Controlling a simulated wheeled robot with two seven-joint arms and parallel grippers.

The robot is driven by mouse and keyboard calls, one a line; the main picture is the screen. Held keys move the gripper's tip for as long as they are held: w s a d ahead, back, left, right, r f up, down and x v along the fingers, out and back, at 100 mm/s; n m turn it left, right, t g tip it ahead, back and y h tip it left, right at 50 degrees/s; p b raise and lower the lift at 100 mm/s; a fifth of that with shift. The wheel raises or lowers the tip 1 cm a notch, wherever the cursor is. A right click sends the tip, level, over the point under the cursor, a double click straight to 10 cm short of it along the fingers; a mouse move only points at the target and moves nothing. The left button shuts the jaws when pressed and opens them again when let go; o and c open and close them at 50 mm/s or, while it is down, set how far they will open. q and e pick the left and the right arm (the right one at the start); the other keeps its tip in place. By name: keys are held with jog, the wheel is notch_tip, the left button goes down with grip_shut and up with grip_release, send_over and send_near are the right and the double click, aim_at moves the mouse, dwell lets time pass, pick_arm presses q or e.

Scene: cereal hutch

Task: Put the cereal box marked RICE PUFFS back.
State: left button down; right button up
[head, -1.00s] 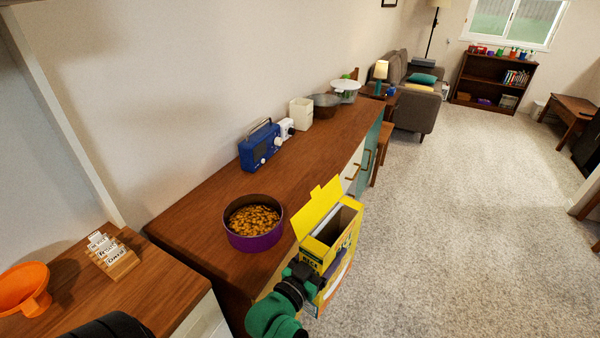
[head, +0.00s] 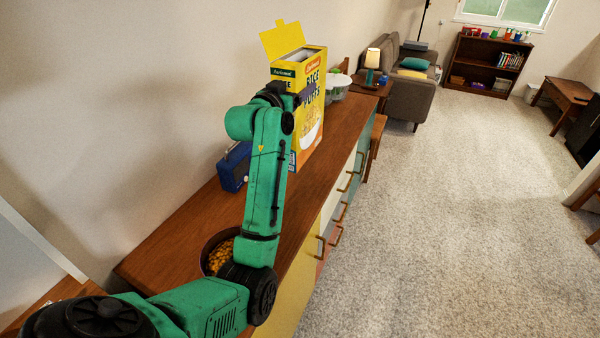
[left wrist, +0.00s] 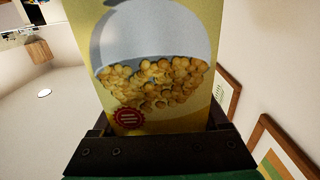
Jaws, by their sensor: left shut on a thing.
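The yellow cereal box marked RICE PUFFS (head: 312,118) is upright with its top flap open, over the wooden counter. My left gripper (head: 294,97) is shut on its upper part. In the left wrist view the box (left wrist: 160,60) fills the middle, with its printed bowl of cereal between the fingers. The box's lower left side is behind my green arm, and I cannot tell whether its bottom touches the counter. My right gripper is not in view.
The counter (head: 172,242) runs along the wall. A purple bowl of cereal (head: 219,257) is partly behind my arm. A blue radio (head: 232,168) is left of the box, and a clear-lidded container (head: 340,82) stands behind it. Carpeted floor (head: 430,220) on the right is clear.

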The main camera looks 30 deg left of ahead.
aim_at(297, 118)
pick_arm(q)
jog(key=f, duration=0.5)
jog(key=f+p, duration=0.1)
jog(key=f, duration=0.5)
jog(key=s+f, duration=0.1)
jog(key=f, duration=0.5)
jog(key=shift+d+f, duration=0.15)
jog(key=shift+d, duration=0.1)
jog(key=shift+f, duration=0.4)
jog(key=shift+w, duration=0.1)
grip_release()
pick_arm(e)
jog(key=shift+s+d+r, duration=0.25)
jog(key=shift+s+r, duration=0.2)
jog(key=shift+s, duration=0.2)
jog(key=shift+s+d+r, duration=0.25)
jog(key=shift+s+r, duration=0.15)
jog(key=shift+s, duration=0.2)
